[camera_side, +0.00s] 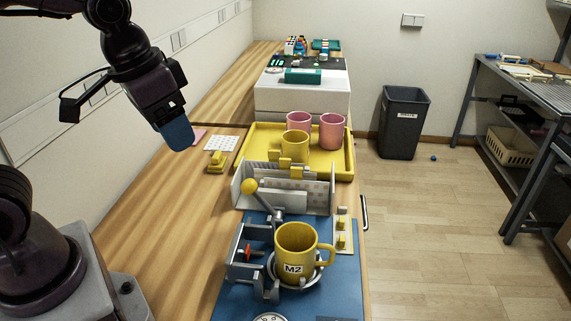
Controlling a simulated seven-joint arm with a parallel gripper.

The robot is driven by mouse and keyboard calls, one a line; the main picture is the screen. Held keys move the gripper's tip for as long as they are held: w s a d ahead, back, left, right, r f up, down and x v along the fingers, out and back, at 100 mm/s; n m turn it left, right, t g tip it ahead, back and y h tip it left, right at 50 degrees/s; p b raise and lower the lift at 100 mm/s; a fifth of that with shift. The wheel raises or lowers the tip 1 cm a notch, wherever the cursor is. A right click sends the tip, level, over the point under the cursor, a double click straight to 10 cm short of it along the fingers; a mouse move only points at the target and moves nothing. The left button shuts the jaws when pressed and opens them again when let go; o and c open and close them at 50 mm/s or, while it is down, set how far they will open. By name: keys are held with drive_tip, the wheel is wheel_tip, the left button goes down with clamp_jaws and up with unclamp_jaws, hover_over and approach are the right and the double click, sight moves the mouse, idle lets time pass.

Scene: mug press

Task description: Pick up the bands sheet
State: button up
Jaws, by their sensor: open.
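My gripper (177,134) hangs at the upper left above the wooden bench, with its blue end pointing down and nothing visible in it. I see its jaws from the side, so the gap is hard to see. A white sheet with a small dotted pattern (221,143) lies flat on the bench, right of my gripper and apart from it. A pink sheet (199,135) lies beside it, partly hidden behind my gripper. A grey rack (326,195) with patterned light panels stands in front of the yellow tray. I cannot tell which sheet carries bands.
A yellow mug marked M2 (296,243) sits in the press (247,270) on a blue mat (344,290). The press's yellow lever knob (249,186) stands up. A yellow tray (346,160) holds pink and yellow mugs. A small yellow object (216,161) lies near the sheets. Bare bench lies at left.

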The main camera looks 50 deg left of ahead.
drive_tip(key=w+a+f+n+g, duration=0.2)
drive_tip(key=w+f, duration=0.3)
drive_tip(key=w, duration=0.4)
drive_tip(key=n+t+y, duration=0.2)
drive_tip(key=n+y, duration=0.1)
drive_tip(key=n, duration=0.4)
approach(285, 159)
drive_tip(key=x, duration=0.5)
drive_tip(key=shift+w+d+f, duration=0.2)
drive_tip(key=shift+d+f, duration=0.1)
drive_tip(key=shift+f, duration=0.1)
drive_tip(key=x, duration=0.5)
drive_tip(key=shift+s+a, duration=0.15)
drive_tip(key=shift+a, duration=0.2)
drive_tip(key=c, duration=0.9)
